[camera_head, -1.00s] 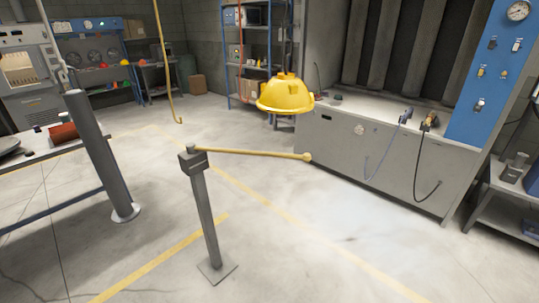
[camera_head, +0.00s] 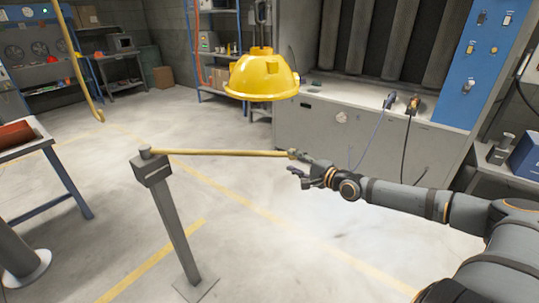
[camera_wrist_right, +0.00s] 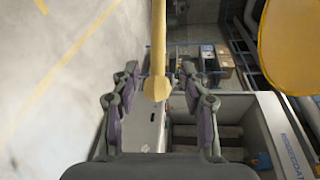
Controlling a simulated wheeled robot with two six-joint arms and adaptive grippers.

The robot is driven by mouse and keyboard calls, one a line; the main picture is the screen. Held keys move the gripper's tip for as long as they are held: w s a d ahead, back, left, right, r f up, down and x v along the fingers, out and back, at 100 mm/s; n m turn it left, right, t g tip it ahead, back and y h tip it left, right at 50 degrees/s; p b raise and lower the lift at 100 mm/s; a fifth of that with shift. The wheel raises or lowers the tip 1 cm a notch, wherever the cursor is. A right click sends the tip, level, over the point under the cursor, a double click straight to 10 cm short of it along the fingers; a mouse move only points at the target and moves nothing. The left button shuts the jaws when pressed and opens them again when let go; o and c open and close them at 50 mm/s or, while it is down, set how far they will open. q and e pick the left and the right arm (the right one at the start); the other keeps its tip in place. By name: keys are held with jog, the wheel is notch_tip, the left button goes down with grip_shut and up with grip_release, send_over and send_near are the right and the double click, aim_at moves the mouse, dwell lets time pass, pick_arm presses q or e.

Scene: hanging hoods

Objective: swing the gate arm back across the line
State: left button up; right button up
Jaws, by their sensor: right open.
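The gate arm (camera_head: 222,153) is a thin yellow bar, roughly level, reaching right from the top of a grey post (camera_head: 172,215). In the head view its free end meets my right gripper (camera_head: 293,164). In the right wrist view the gate arm (camera_wrist_right: 159,40) comes in from the top, and its rounded end lies between the spread fingers of my right gripper (camera_wrist_right: 160,76). The fingers are open, with a gap on each side of the bar. A yellow floor line (camera_head: 235,205) runs beside the post, passing under the bar in the picture. My left gripper is not in view.
A yellow hood (camera_head: 262,78) hangs above the bar's free end, and shows close at right in the wrist view (camera_wrist_right: 290,45). A grey cabinet (camera_head: 325,130) with hoses stands behind. Open floor surrounds the post.

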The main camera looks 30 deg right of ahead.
aim_at(276, 155)
jog(key=x, duration=0.1)
jog(key=b+x, duration=0.1)
jog(key=x, duration=0.1)
jog(key=shift+s+a+f, duration=0.1)
jog(key=shift+a+f, duration=0.1)
jog(key=shift+w+a+r+p, duration=0.1)
jog(key=shift+w+r+p, duration=0.15)
jog(key=shift+w+p, duration=0.45)
jog(key=x, duration=0.5)
jog(key=shift+w+a+f, duration=0.1)
jog(key=shift+a+f, duration=0.05)
jog(key=shift+f, duration=0.1)
jog(key=shift+w+a+f, duration=0.1)
jog(key=shift+w+a, duration=0.05)
jog(key=shift+w, duration=0.3)
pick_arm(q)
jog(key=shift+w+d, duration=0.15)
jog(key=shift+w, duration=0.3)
pick_arm(e)
grip_shut()
